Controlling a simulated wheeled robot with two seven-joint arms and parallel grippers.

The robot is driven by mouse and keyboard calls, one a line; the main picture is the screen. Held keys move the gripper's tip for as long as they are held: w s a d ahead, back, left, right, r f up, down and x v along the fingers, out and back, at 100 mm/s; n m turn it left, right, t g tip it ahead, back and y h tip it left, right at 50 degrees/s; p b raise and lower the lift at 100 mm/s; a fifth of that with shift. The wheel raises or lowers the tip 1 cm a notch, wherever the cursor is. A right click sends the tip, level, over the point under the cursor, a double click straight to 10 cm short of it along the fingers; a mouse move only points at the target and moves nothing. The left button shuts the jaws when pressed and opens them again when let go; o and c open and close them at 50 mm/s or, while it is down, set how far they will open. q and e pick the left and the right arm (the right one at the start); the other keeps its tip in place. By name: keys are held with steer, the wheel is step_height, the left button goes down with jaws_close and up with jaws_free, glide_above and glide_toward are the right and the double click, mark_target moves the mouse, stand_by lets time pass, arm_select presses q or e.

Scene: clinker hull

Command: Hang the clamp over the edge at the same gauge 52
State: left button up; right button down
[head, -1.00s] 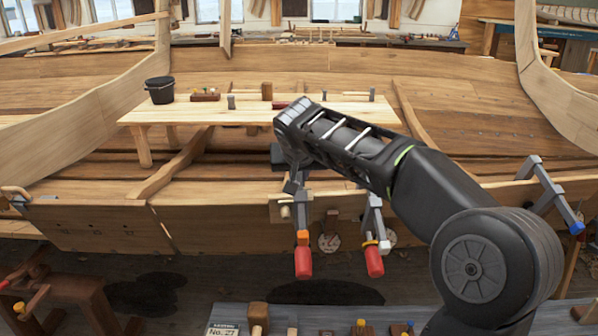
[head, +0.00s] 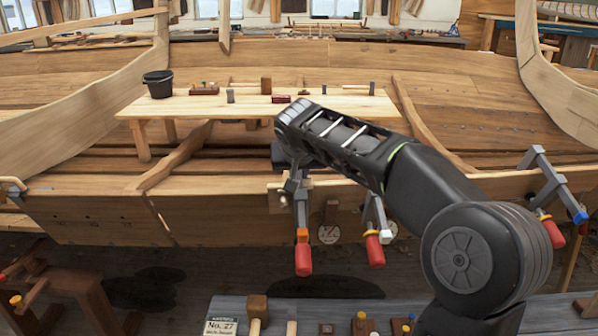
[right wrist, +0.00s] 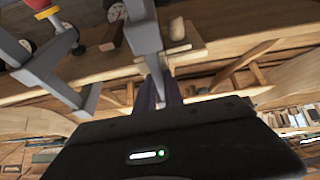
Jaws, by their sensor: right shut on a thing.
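My right gripper (head: 290,172) is shut on a grey bar clamp (head: 301,205) with an orange collar and red handle, at the upper edge of the hull's near plank (head: 230,213). The clamp's handle hangs in front of the plank; whether its jaw rests on the edge is hidden behind my arm. In the right wrist view the held clamp's grey bar (right wrist: 142,38) rises from between the fingers (right wrist: 165,92). A second clamp (head: 375,222) with a yellow collar hangs just right of it. Round gauges (head: 328,234) show below the edge; their numbers are unreadable. My left gripper is out of view.
A third clamp (head: 553,190) with a blue tip hangs on the edge at the far right. A wooden bench (head: 190,108) with a black bucket (head: 158,84) and small tools stands inside the hull. A grey table (head: 275,312) with a "No. 27" card (head: 221,327) is in front.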

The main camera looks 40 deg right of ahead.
steer(key=shift+f+b, duration=0.3)
steer(key=shift+b, duration=0.1)
stand_by(0.4)
steer(key=c, duration=1.4)
jaws_free()
steer(key=shift+o, duration=0.2)
steer(key=shift+f, duration=0.1)
steer(key=v, duration=0.8)
